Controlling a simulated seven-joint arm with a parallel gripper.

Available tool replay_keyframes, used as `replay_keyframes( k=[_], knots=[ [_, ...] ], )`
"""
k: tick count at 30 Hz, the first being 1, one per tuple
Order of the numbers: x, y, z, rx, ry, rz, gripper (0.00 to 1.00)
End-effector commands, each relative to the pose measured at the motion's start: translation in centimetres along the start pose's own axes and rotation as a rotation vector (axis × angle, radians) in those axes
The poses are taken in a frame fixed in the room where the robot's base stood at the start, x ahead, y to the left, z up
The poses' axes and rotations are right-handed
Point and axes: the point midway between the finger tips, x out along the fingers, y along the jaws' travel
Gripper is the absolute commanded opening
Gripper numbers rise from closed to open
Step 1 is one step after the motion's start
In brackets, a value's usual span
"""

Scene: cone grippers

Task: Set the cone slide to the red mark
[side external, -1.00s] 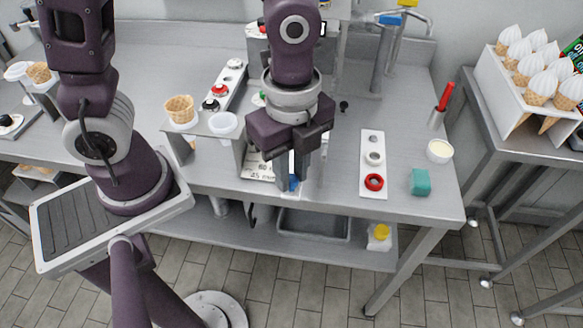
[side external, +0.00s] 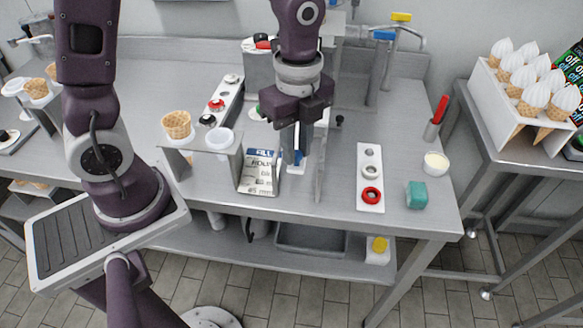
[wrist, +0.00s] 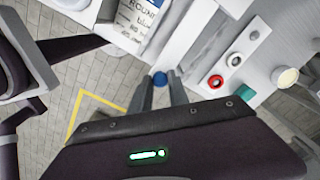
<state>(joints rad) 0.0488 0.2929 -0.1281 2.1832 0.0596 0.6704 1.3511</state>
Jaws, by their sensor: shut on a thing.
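My gripper (side external: 297,155) is over the middle of the bench, pointing down. It is shut on a small blue knob (side external: 299,158), apparently the handle of the cone slide. In the wrist view the blue knob (wrist: 160,78) shows between the two fingertips (wrist: 162,88). The slide's body is mostly hidden behind my fingers. A pale upright plate (side external: 320,170) stands just right of the gripper. I cannot make out a red mark on the slide in either view.
A printed card (side external: 258,174) reading "FILL" lies left of the gripper. A white strip with a red ring (side external: 371,195) and a teal block (side external: 416,195) are to the right. A cone holder (side external: 200,140) stands left. The bench front edge is close.

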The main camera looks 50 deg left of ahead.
Motion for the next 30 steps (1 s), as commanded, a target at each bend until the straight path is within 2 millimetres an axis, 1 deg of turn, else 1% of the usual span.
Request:
replay_keyframes(
  k=[1, 3, 12, 13, 16, 25, 26, 28, 30],
  knots=[
    [-0.1, -0.6, 0.4, -0.003, 0.002, -0.006, 0.00],
    [-0.1, -0.9, 0.8, -0.002, 0.001, -0.006, 0.00],
    [-0.1, -1.0, 0.9, 0.002, 0.001, -0.005, 0.00],
    [-0.1, -1.0, 0.9, 0.002, 0.001, -0.005, 0.23],
    [-0.1, -1.0, 0.9, 0.002, 0.001, -0.005, 0.43],
    [-0.1, -1.0, 0.9, 0.001, 0.001, -0.003, 0.43],
    [-0.3, -1.0, 0.9, 0.001, 0.001, -0.005, 0.43],
    [-1.4, -1.1, 0.9, 0.001, 0.001, -0.008, 0.43],
    [-2.9, -1.1, 0.9, 0.001, 0.001, -0.010, 0.43]
  ],
)
